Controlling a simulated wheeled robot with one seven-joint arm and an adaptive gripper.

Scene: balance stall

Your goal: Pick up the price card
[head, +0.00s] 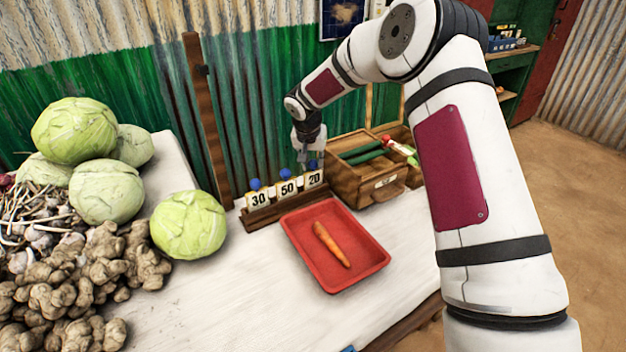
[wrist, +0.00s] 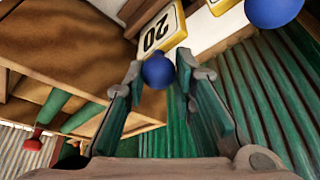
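Three white price cards with yellow edges and blue ball knobs stand in a row in a dark wooden holder (head: 282,209): the 30 card (head: 259,200), the 50 card (head: 288,188) and the 20 card (head: 314,180). My gripper (head: 304,157) is just above the 20 card. In the wrist view my gripper (wrist: 160,64) has its fingers apart, with the blue knob (wrist: 158,72) of the 20 card (wrist: 158,34) showing between the fingertips. I cannot tell whether the fingers touch the knob. Part of another card (wrist: 222,5) shows at the top.
A wooden box (head: 362,180) with green vegetables stands right of the holder. A red tray (head: 299,255) with a carrot (head: 331,244) lies in front. Cabbages (head: 188,224) and ginger (head: 75,280) fill the table's left. The corrugated wall (head: 250,100) is close behind. The table's front is mostly clear.

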